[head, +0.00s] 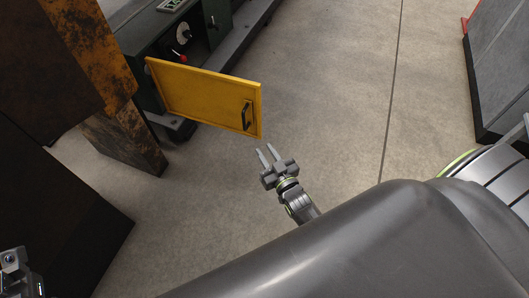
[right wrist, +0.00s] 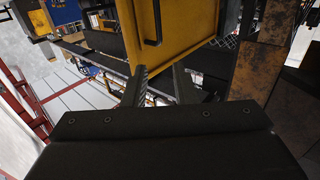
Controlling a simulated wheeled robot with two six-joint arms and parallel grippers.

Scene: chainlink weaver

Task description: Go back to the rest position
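My right gripper (head: 266,155) is in the head view just below the lower right corner of an open yellow door (head: 205,97). Its two fingers are apart with nothing between them. In the right wrist view the fingers of my right gripper (right wrist: 160,90) are spread, with the yellow door (right wrist: 180,30) beyond them. The door has a black handle (head: 247,115), and the fingers are clear of it. At the lower left corner of the head view a small part of my left arm (head: 14,262) shows; its fingers are not visible.
A dark green machine (head: 150,40) with a red-knobbed lever (head: 183,59) stands behind the door. Rusty, dark metal structures (head: 90,50) stand at the left. A grey block (head: 500,75) stands at the upper right. The concrete floor (head: 340,110) between is clear.

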